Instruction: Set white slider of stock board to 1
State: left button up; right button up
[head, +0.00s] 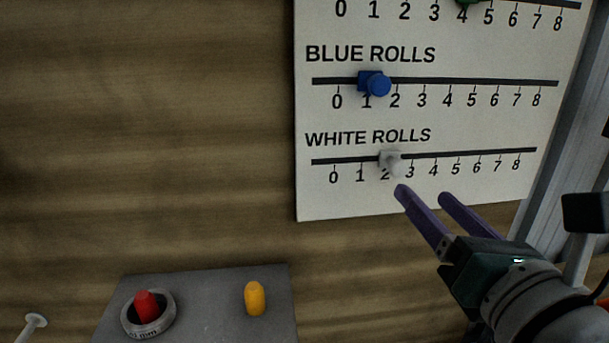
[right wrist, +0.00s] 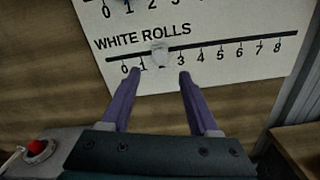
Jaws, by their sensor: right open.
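The stock board (head: 480,125) hangs on a wood wall and shows numbered rows. Its white slider (head: 390,160) sits on the WHITE ROLLS track at about 2. The slider also shows in the right wrist view (right wrist: 160,55), beyond and between my fingertips. My right gripper (head: 421,192) is open and empty, with two purple fingers pointing at the board just below the white slider. In the right wrist view the gripper (right wrist: 159,73) has one fingertip near 1 and the other near 3. I see no contact with the slider. My left gripper is not in view.
A blue slider (head: 375,84) sits near 1 on the row above, and part of a green slider (head: 468,2) shows at the top. A grey box (head: 215,300) with a red button (head: 146,305) and a yellow knob (head: 255,298) stands lower left. A metal frame (head: 570,130) is at right.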

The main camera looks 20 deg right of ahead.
aim_at(401, 170)
jog(key=x, duration=0.9)
jog(key=shift+d+r+p, duration=0.1)
jog(key=shift+r+p, duration=0.05)
jog(key=shift+p, duration=0.25)
grip_shut()
dwell(0.9)
